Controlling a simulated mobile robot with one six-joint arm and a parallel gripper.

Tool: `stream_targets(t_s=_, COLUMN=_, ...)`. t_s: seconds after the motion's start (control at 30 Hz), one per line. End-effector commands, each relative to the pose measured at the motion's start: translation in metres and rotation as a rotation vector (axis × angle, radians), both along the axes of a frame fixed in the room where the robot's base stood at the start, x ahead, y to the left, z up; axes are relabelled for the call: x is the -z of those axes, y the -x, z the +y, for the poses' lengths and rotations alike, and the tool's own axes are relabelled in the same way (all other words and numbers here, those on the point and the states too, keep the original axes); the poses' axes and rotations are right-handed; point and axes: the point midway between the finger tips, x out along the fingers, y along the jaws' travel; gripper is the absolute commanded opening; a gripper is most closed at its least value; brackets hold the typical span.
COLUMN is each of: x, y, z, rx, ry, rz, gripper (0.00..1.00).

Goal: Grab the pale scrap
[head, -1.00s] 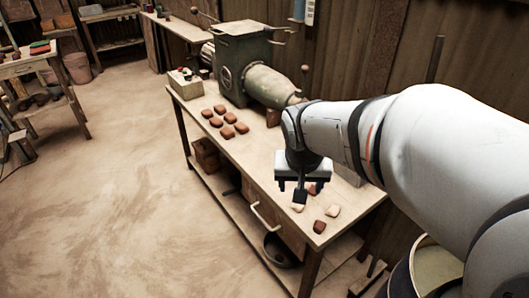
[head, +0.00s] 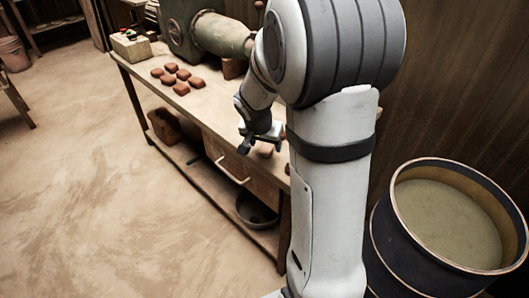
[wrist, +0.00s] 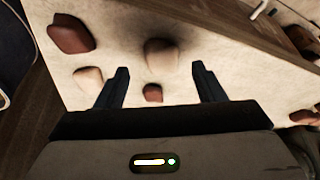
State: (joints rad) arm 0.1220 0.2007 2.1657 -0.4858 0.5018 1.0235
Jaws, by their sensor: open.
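In the wrist view, my gripper (wrist: 159,72) is open, its two dark fingers apart and pointing at the bench top. A pale scrap (wrist: 160,53) lies just beyond the fingertips, lined up with the gap, in a dark shadow. A second pale scrap (wrist: 88,78) lies left of the left finger. A small red-brown scrap (wrist: 152,93) shows between the fingers, and a larger one (wrist: 70,35) lies at the upper left. In the head view, my gripper (head: 260,141) is low over the bench, with a pale scrap (head: 265,151) close by it; my arm hides the others.
The bench (head: 218,110) carries a group of red-brown pieces (head: 182,89), a green press machine (head: 222,34) and a control box with buttons (head: 130,46). A drum of murky liquid (head: 447,222) stands at the right. The floor at left is open.

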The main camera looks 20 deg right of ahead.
Motion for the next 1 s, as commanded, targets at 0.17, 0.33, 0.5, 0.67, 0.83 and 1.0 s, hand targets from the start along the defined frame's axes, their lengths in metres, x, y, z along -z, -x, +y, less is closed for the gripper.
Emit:
stream_targets(t_s=0.17, x=0.023, y=-0.007, z=-0.006, rx=0.0, ry=0.0, rz=0.001, gripper=0.63)
stream_targets(t_s=0.33, x=0.026, y=-0.008, z=-0.007, rx=-0.001, ry=0.0, rz=0.0, gripper=0.63)
stream_targets(t_s=0.5, x=0.026, y=-0.008, z=-0.006, rx=-0.001, ry=0.0, rz=0.0, gripper=0.59)
stream_targets(t_s=0.67, x=0.026, y=-0.008, z=-0.006, rx=-0.002, ry=0.0, rz=0.0, gripper=0.46)
stream_targets(t_s=0.83, x=0.026, y=-0.008, z=-0.006, rx=-0.002, ry=0.0, rz=0.0, gripper=0.32)
stream_targets(t_s=1.0, x=0.026, y=-0.008, z=-0.006, rx=-0.002, ry=0.0, rz=0.0, gripper=0.18)
